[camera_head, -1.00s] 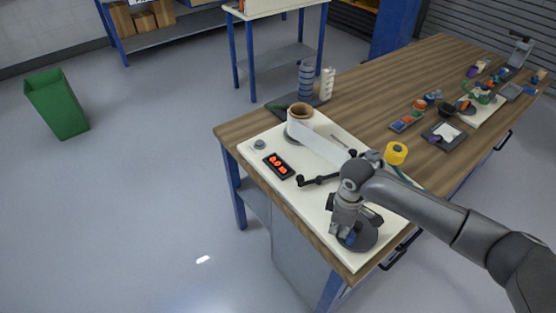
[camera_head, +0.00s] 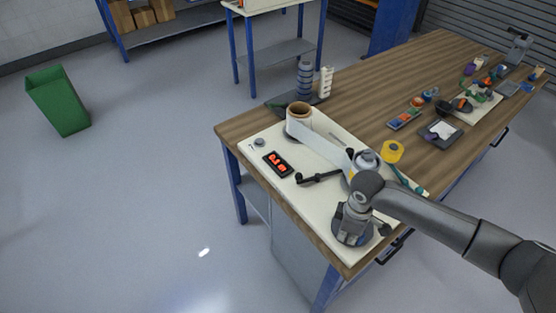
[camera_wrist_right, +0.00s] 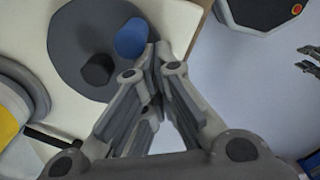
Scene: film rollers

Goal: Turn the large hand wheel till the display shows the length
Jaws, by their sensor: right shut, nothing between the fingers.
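The large hand wheel (camera_head: 352,240) is a dark grey disc at the near end of a cream board. In the right wrist view the wheel (camera_wrist_right: 72,45) shows a black hub (camera_wrist_right: 97,68) and an upright blue knob (camera_wrist_right: 131,38). My right gripper (camera_head: 346,218) is over the wheel. Its closed fingertips (camera_wrist_right: 154,58) are beside the blue knob, with nothing between them; I cannot tell whether they touch it. The display (camera_head: 277,163) glows with red characters too small to read surely. Part of what looks like my left gripper (camera_wrist_right: 309,61) shows at the right wrist view's edge.
On the board, a pale strip runs from a brown-cored roll (camera_head: 299,112) toward a roller (camera_head: 366,160) beside my arm. A black crank (camera_head: 318,177) lies between display and wheel. A yellow roll (camera_head: 392,151) and several small items stand farther right on the wooden table (camera_head: 370,90).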

